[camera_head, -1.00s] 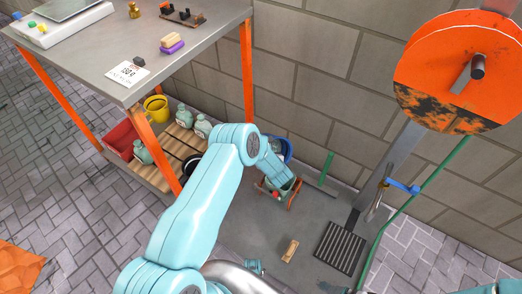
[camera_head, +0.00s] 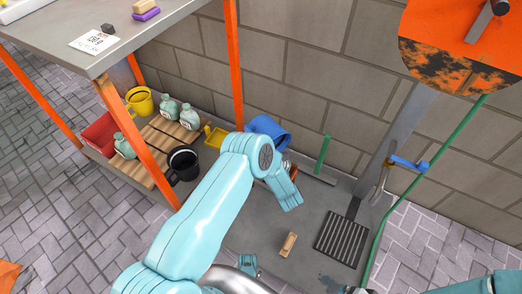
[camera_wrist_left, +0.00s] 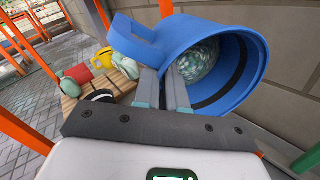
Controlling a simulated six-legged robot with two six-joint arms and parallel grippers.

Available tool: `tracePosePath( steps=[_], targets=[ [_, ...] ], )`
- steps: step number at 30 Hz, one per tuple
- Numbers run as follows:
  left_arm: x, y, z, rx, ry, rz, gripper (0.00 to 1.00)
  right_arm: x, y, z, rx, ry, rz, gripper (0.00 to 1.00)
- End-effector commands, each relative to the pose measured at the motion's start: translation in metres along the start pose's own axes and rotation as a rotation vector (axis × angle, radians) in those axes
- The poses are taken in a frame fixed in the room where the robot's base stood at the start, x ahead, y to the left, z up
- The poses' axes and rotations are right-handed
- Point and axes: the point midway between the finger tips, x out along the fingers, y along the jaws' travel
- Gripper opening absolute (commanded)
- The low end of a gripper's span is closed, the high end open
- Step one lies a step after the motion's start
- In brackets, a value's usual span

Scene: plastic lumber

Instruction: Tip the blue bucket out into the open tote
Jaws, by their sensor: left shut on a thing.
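The blue bucket (camera_head: 268,128) is off to the right of the shelf unit, partly hidden behind my left arm. In the left wrist view the bucket (camera_wrist_left: 236,95) lies tilted, its wide mouth facing right and its handle to the left. Pale green-white speckled contents (camera_wrist_left: 200,62) show inside it. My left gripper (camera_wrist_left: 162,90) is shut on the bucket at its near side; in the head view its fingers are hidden. A red open-looking bin (camera_head: 102,133) sits on the lower shelf; I cannot tell whether it is the tote.
An orange leg (camera_head: 140,140) stands in front. A wooden block (camera_head: 288,244) and a drain grate (camera_head: 341,238) lie on the grey floor plate. A block wall is behind.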

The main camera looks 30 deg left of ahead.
Motion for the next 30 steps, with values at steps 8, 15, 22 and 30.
tracePosePath(
  steps=[8, 15, 22, 30],
  targets=[
    [-0.013, -0.007, -0.006, 0.031, -0.130, 0.054, 0.00, 0.031, 0.017, -0.009, 0.021, 0.022, 0.002, 1.00],
    [-0.023, -0.006, 0.002, 0.056, -0.223, 0.095, 0.00, 0.017, 0.011, -0.008, 0.018, 0.019, 0.002, 1.00],
    [-0.027, -0.007, -0.001, 0.064, -0.262, 0.112, 0.00, 0.013, 0.008, -0.005, 0.012, 0.012, 0.001, 1.00],
    [-0.027, -0.008, -0.002, 0.065, -0.265, 0.114, 0.00, 0.014, 0.008, -0.005, 0.011, 0.012, 0.001, 1.00]
  ],
)
